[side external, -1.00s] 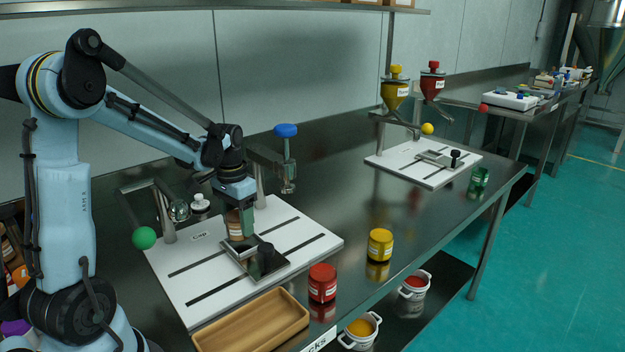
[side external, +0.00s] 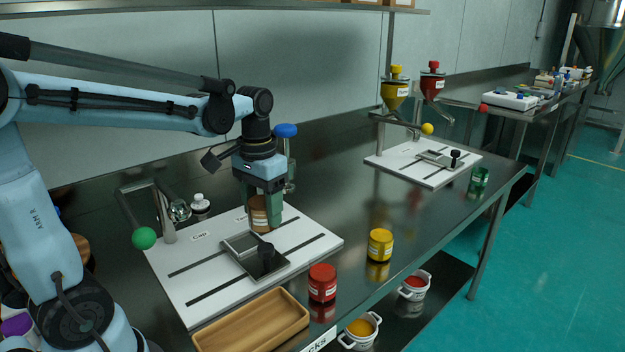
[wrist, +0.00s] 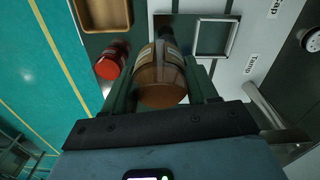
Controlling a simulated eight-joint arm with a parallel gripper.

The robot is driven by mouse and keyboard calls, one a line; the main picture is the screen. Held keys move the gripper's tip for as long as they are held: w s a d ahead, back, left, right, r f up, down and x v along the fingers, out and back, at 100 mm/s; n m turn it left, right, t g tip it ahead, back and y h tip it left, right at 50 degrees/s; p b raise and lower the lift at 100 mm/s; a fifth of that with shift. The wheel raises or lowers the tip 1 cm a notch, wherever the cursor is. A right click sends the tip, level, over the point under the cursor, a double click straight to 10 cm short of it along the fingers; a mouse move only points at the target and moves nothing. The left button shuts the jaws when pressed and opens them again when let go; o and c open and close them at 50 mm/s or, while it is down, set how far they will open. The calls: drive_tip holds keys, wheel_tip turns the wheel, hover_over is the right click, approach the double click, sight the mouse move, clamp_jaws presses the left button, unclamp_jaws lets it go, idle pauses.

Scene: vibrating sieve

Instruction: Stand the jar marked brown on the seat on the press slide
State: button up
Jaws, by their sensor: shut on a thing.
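My gripper (side external: 262,212) is shut on a brown jar (side external: 259,214), with a green finger on each side of it. The press slide (side external: 236,247) is a metal plate with a square frame as seat and a black knob (side external: 266,258). The seat looks empty. In the wrist view the square frame (wrist: 232,38) lies right of the jar.
A slotted white board (side external: 205,293) carries the slide and the Cap and Tamp labels. A blue-topped tamp post (side external: 286,131) stands close behind my gripper. A green-ball lever (side external: 144,238) is at left. A red jar (side external: 322,283), yellow jar (side external: 380,244) and wooden tray (side external: 252,327) are in front.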

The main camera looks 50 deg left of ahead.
drive_tip(key=shift+a+f, duration=0.15)
drive_tip(key=shift+a, duration=0.05)
drive_tip(key=shift+a+f, duration=0.25)
drive_tip(key=shift+a+f, duration=0.2)
drive_tip(key=shift+a, duration=0.05)
drive_tip(key=shift+a+f, duration=0.25)
drive_tip(key=shift+w+a+f, duration=0.15)
drive_tip(key=shift+a+f, duration=1.55)
drive_tip(key=shift+a, duration=0.25)
drive_tip(key=shift+w+a+f, duration=0.15)
drive_tip(key=shift+a+f, duration=1.5)
drive_tip(key=shift+a, duration=0.25)
idle(0.4)
drive_tip(key=shift+a+f, duration=0.35)
drive_tip(key=shift+a, duration=0.2)
drive_tip(key=shift+f, duration=0.7)
idle(1.4)
